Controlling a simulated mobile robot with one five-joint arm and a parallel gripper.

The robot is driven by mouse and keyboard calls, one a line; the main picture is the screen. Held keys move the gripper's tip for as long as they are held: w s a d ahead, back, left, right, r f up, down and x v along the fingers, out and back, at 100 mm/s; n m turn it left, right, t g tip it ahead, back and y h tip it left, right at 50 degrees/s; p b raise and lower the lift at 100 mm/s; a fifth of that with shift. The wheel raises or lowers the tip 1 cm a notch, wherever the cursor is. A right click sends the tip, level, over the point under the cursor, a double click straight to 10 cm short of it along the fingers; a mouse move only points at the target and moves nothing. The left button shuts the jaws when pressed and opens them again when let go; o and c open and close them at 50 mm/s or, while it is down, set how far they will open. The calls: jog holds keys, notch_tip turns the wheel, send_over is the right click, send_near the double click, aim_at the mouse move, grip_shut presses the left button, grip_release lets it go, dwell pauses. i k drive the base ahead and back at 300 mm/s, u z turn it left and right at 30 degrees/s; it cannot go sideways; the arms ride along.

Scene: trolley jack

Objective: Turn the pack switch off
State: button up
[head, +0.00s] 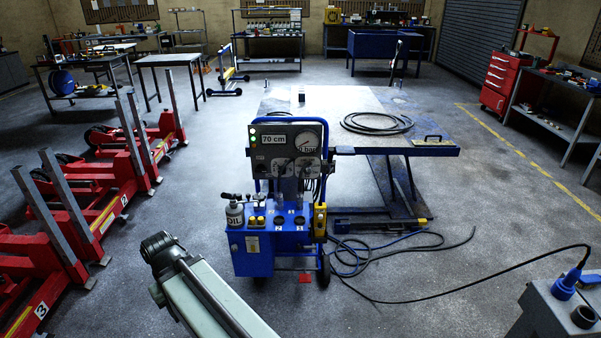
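The blue wheeled power pack (253,262) stands upright in the middle foreground. Its grey panel (290,131) faces me, with a lit green lamp (253,139), a display (273,139) reading 70 cm and a round gauge (304,142). Small dark controls sit on the panel's lower part; they are too small to tell which is the pack switch or how it is set. A pale grey-green link of my arm shows at the lower left, in front of and left of the pack. I see no gripper fingers.
Red numbered jacks (77,240) line the left side. A blue lift table (435,152) with a coiled black hose (377,123) stands behind the pack. Hoses and a cable (440,296) lie on the floor to its right. A grey box (556,312) fills the lower right corner.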

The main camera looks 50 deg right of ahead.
aim_at(260, 168)
jog(key=z, duration=0.25)
jog(key=i, duration=1)
jog(key=u, duration=0.05)
